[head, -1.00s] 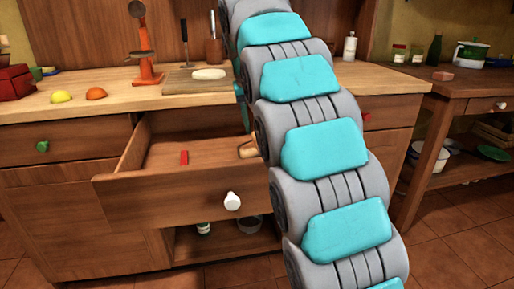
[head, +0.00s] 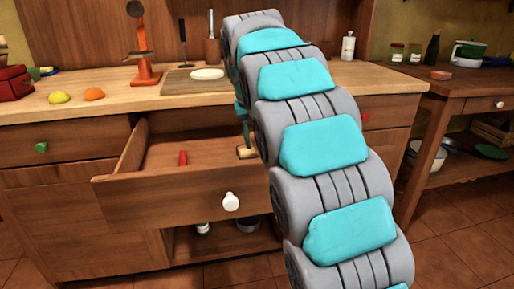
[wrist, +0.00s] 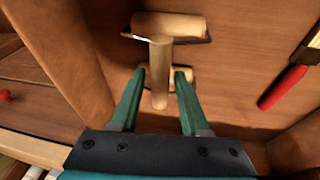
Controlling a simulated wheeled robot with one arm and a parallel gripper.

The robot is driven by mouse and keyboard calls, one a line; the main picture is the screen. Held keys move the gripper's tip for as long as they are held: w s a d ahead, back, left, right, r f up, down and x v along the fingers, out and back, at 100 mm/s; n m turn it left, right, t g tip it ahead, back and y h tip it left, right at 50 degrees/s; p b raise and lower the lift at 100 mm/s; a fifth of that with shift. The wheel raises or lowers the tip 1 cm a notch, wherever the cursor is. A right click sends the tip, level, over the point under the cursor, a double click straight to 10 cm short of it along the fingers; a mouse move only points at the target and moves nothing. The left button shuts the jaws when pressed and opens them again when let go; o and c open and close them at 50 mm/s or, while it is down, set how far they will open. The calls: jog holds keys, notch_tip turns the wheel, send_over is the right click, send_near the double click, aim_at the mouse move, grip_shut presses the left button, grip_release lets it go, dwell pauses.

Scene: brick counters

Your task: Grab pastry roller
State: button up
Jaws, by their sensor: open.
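The pastry roller (wrist: 158,55) is light wood, with a wide roller at one end, a smaller one at the other and a handle between. It lies in the open drawer (head: 165,200); in the head view only a small part of it (head: 246,153) shows beside my arm. My gripper (wrist: 159,74) is open, its green fingers one on each side of the handle, near the smaller roller. I see a gap on both sides and cannot tell how deep the fingertips reach. In the head view my arm hides most of the gripper.
A red-handled tool (wrist: 285,87) lies to the right in the drawer in the wrist view. Drawer walls stand close on both sides. Above is the wooden countertop (head: 110,95) with an orange scale-like stand (head: 145,72), a yellow piece and an orange piece.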

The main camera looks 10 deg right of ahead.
grip_shut()
dwell(0.8)
